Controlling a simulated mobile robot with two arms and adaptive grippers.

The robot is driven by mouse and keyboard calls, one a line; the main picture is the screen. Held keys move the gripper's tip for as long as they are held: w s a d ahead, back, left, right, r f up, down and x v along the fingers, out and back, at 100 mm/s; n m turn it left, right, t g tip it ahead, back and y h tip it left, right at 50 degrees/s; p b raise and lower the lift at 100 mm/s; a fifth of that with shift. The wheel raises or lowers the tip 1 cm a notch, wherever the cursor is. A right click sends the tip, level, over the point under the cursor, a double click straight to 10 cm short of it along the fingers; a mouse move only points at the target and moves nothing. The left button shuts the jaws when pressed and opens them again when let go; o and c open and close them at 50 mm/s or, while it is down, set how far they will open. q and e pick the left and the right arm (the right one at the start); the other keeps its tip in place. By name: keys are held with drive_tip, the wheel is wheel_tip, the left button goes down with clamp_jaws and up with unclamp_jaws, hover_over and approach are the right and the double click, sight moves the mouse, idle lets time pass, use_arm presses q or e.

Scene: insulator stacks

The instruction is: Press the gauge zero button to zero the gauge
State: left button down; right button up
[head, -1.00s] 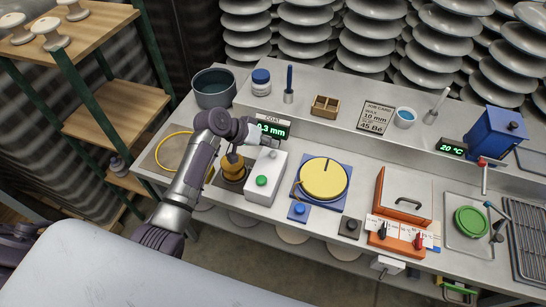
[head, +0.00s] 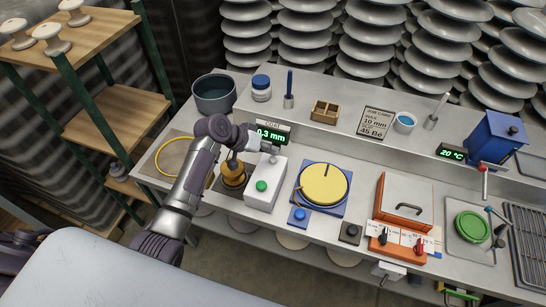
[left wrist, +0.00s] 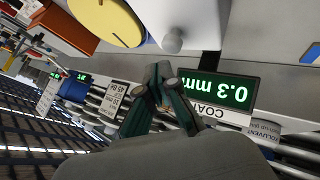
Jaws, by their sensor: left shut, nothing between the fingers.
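The gauge display (head: 271,135), labelled COAT, reads 0.3 mm at the back of the bench; it also shows upside down in the left wrist view (left wrist: 222,91). A white box (head: 268,174) stands in front of it, with a green button (head: 261,186) on its near end and a small grey knob (head: 273,159) at its far end. The knob is also in the left wrist view (left wrist: 173,42). Which of these zeroes the gauge is not labelled. My left gripper (head: 266,147) is shut and empty, above the box's far end near the knob; its fingertips (left wrist: 160,74) appear apart from the knob.
A brown ribbed insulator (head: 233,174) stands left of the box, under my left arm. A yellow disc (head: 323,184) on a blue base and a blue button (head: 298,215) are to the right. A grey pot (head: 214,94) stands behind left. An orange-sided box (head: 404,200) is farther right.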

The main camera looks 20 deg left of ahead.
sight(271, 158)
use_arm(q)
drive_tip(key=shift+f, duration=0.1)
idle(0.4)
drive_tip(key=shift+f, duration=0.3)
drive_tip(key=shift+s+f+b, duration=0.1)
drive_tip(key=shift+f+b, duration=0.5)
drive_tip(key=shift+f, duration=0.25)
idle(0.7)
drive_tip(key=shift+r, duration=0.1)
drive_tip(key=shift+r+p, duration=1.1)
drive_tip(key=shift+p, duration=0.05)
wheel_tip(271, 158, up, 5)
drive_tip(key=p, duration=0.5)
drive_tip(key=shift+r, duration=0.15)
drive_tip(key=shift+f, duration=0.2)
